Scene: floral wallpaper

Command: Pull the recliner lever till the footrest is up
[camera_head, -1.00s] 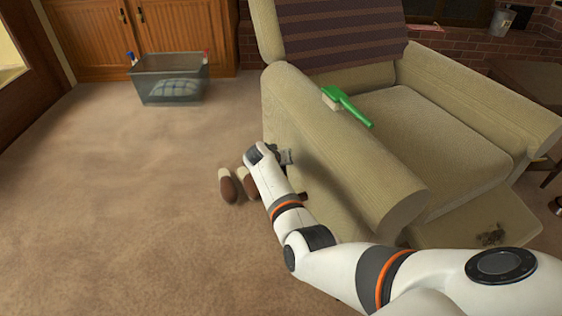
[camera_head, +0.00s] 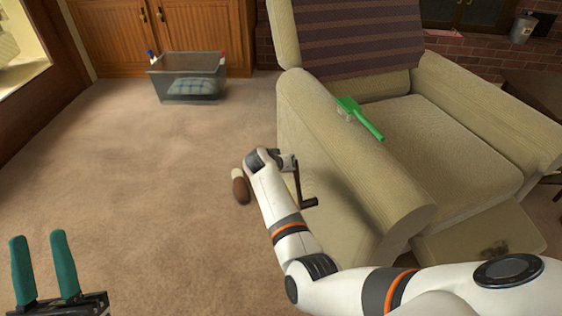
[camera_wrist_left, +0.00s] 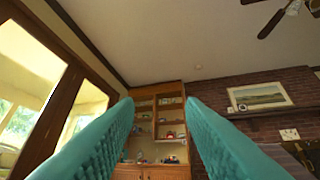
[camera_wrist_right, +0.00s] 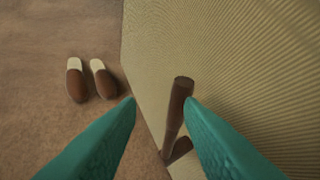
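The beige recliner (camera_head: 352,165) stands at right in the head view. Its dark brown lever (camera_head: 299,185) is on the side panel facing me; its brown shaft also shows in the right wrist view (camera_wrist_right: 174,118). My right gripper (camera_wrist_right: 160,102) is open, with the lever showing between its teal fingers, nearer the right one; contact cannot be told. In the head view this gripper is mostly hidden behind my arm. The footrest (camera_head: 465,240) sits low at the seat's front, partly behind my arm. My left gripper (camera_head: 43,240) is open and empty at the lower left.
A green-handled brush (camera_head: 362,118) lies on the near armrest. Brown slippers (camera_wrist_right: 88,80) rest on the floor beside the recliner. A clear bin (camera_head: 187,82) holding a plaid item stands by the wooden cabinet (camera_head: 150,30). The carpet at left is clear.

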